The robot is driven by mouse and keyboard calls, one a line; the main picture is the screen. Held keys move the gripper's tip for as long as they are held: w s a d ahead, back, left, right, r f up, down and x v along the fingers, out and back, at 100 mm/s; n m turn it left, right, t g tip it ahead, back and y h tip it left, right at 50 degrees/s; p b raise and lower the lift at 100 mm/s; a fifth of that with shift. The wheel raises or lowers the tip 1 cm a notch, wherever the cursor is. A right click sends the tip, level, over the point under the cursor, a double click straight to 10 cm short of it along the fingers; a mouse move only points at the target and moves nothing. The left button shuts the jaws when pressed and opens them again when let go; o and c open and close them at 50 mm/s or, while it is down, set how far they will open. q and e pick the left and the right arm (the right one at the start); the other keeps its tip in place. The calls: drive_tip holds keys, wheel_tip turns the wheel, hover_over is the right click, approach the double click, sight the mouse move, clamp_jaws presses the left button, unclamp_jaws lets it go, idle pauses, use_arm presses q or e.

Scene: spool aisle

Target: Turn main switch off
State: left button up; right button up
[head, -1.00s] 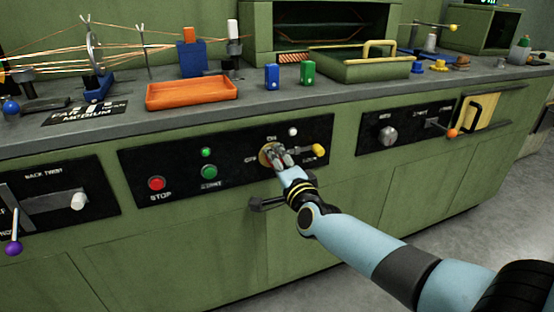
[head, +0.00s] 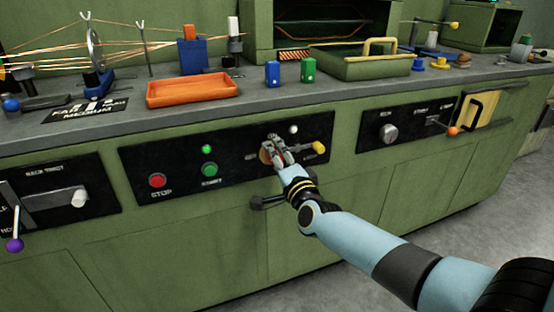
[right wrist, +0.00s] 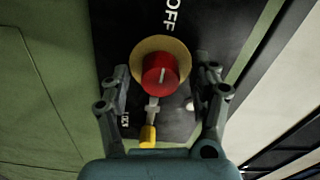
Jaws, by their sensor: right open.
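The main switch is a red knob (right wrist: 160,75) on a yellow round plate (right wrist: 151,48) in the right wrist view, on a black panel (head: 230,177). "OFF" (right wrist: 172,14) is printed beyond the plate there. A short white mark shows on the knob. A grey piece with a yellow end (right wrist: 148,136) lies on the wrist's side of the knob; the yellow end (head: 318,147) also shows in the head view. My right gripper (head: 275,152) is open, its fingers (right wrist: 162,78) on either side of the knob. Contact cannot be told. My left gripper is not in view.
On the same panel are a red STOP button (head: 157,181), green buttons (head: 209,169) and a white knob (head: 293,129). A dark handle (head: 268,201) sticks out below. The counter above holds an orange tray (head: 192,91) and a green tray (head: 365,67).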

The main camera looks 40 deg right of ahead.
drive_tip(key=v, duration=1.2)
drive_tip(key=shift+f, duration=0.15)
drive_tip(key=s+a+f+n+g+y, duration=0.1)
drive_tip(key=s+f+n+g, duration=0.2)
drive_tip(key=s+f, duration=0.45)
drive_tip(key=s+f+n+g+y, duration=0.15)
drive_tip(key=s+f, duration=0.25)
drive_tip(key=f, duration=0.6)
drive_tip(key=s+a+f+n+g+y, duration=0.1)
drive_tip(key=s+f+n+g, duration=0.25)
drive_tip(key=s+f, duration=0.4)
drive_tip(key=s+f+n+g, duration=0.3)
drive_tip(key=s+f, duration=0.1)
drive_tip(key=s, duration=0.5)
drive_tip(key=s+f+n+g, duration=0.3)
drive_tip(key=s+f+n, duration=0.1)
drive_tip(key=s, duration=0.5)
drive_tip(key=s+f+n+g, duration=0.3)
drive_tip(key=s+f, duration=0.3)
drive_tip(key=s, duration=0.4)
drive_tip(key=shift+n, duration=0.3)
drive_tip(key=shift+a, duration=0.15)
